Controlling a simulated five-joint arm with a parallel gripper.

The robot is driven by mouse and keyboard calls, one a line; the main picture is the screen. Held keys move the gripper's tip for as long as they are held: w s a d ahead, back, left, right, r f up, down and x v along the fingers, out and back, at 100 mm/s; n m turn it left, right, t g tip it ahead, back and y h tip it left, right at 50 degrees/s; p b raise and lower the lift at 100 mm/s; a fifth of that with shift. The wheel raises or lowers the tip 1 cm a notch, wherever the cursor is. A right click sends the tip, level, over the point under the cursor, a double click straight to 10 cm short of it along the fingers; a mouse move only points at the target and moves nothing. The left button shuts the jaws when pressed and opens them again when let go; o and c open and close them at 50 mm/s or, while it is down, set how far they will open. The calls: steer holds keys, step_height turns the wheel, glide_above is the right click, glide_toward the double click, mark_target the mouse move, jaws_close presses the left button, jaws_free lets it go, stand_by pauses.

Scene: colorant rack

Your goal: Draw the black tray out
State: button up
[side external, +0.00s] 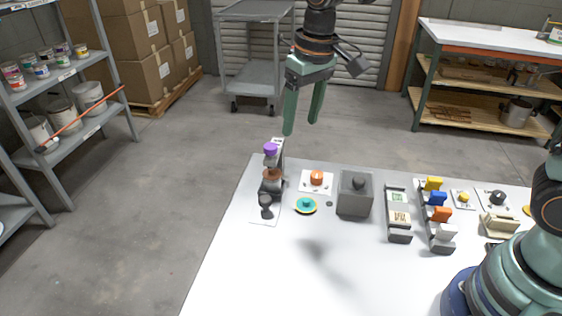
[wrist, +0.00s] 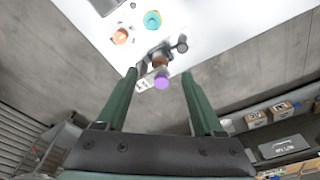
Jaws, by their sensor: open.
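My gripper (side external: 301,126) is open and empty, raised above the far left corner of the white table. It also shows in the wrist view (wrist: 160,74), with a purple-topped dispenser (wrist: 161,81) between and beyond its fingers. I cannot make out for certain which thing is the black tray. A dark rack (side external: 398,230) with two pale cards stands on the table. Right of it is a rack (side external: 423,215) with yellow, blue, orange and pale grey blocks. A dark grey box (side external: 355,200) with a black knob stands left of both. My gripper touches none of them.
The purple-topped dispenser (side external: 270,150) stands under my gripper at the table's left edge. An orange knob (side external: 317,177) and a teal and yellow disc (side external: 306,206) are beside it. A black knob (side external: 497,198) lies to the right. The white table's (side external: 270,280) front is clear.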

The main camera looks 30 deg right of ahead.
steer(key=g, duration=0.1)
glide_above(266, 199)
step_height(266, 199, down, 6)
steer(key=f, duration=0.1)
steer(key=shift+n+g, duration=0.3)
step_height(266, 199, down, 12)
steer(key=shift+w+r, duration=0.1)
jaws_close()
stand_by(1.2)
